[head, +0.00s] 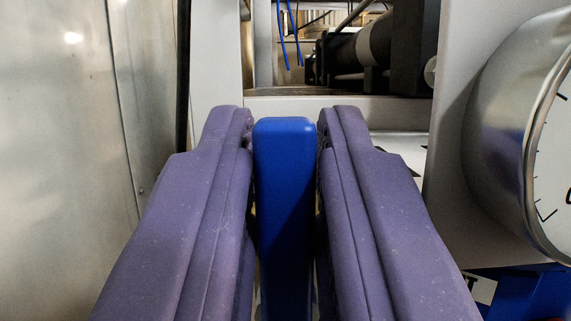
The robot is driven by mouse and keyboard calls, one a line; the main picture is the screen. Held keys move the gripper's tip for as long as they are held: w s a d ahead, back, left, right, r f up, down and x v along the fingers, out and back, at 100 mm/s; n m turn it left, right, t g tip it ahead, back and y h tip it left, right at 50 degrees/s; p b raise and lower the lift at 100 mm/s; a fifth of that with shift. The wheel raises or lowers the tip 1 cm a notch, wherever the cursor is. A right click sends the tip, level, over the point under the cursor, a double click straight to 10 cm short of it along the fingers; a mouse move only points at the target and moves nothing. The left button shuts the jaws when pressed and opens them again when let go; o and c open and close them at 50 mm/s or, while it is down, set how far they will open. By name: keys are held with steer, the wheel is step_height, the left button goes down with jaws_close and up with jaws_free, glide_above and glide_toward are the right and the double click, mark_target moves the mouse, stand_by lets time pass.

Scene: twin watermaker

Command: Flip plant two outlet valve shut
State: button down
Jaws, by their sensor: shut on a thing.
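The valve body and the pipe under the handle are hidden, so I cannot tell the valve's position. No label naming the plant or the outlet shows clearly.
A round pressure gauge (505,140) with a metal rim stands close on the right. A flat metal panel (75,150) fills the left. A dark cylindrical unit (350,55) lies behind, with thin blue lines (290,35) nearby. Another blue part (530,290) is at the lower right.

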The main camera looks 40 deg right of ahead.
steer(key=shift+f, duration=0.15)
steer(key=c, duration=1.1)
jaws_free()
